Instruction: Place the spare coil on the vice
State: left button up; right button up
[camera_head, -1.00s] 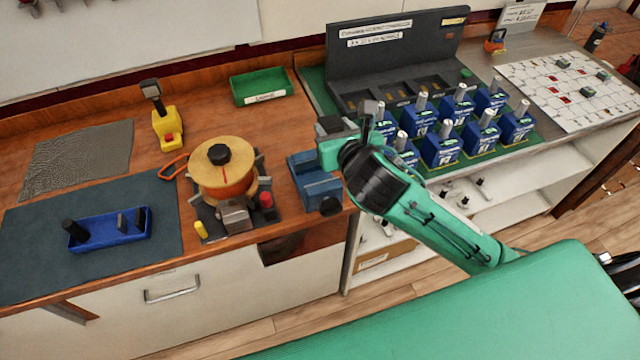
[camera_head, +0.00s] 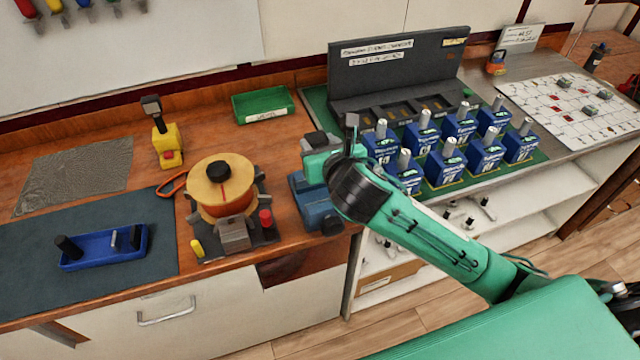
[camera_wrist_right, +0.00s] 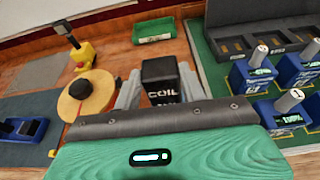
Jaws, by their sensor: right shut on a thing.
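The spare coil (camera_wrist_right: 160,78), a black block lettered "COIL", sits between the fingers of my right gripper (camera_wrist_right: 160,92) in the right wrist view. The gripper is shut on it. In the head view my right gripper (camera_head: 321,152) is at the back of the blue vice (camera_head: 312,205), and the dark block (camera_head: 315,140) shows beside it. The arm hides part of the vice. I cannot tell whether the coil touches the vice. My left gripper is not in view.
A wooden spool (camera_head: 222,178) on a dark stand is left of the vice. A green tray (camera_head: 263,104) lies behind. Several blue breakers (camera_head: 440,165) stand close on the right. A yellow tool (camera_head: 167,146) and blue tray (camera_head: 88,249) are farther left.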

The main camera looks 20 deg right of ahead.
notch_tip(320, 180, down, 12)
jog(key=shift+r, duration=0.15)
dwell(0.3)
jog(key=shift+f, duration=0.55)
jog(key=shift+f, duration=0.1)
jog(key=o, duration=1.2)
jog(key=shift+s+f, duration=0.1)
jog(key=shift+f, duration=0.1)
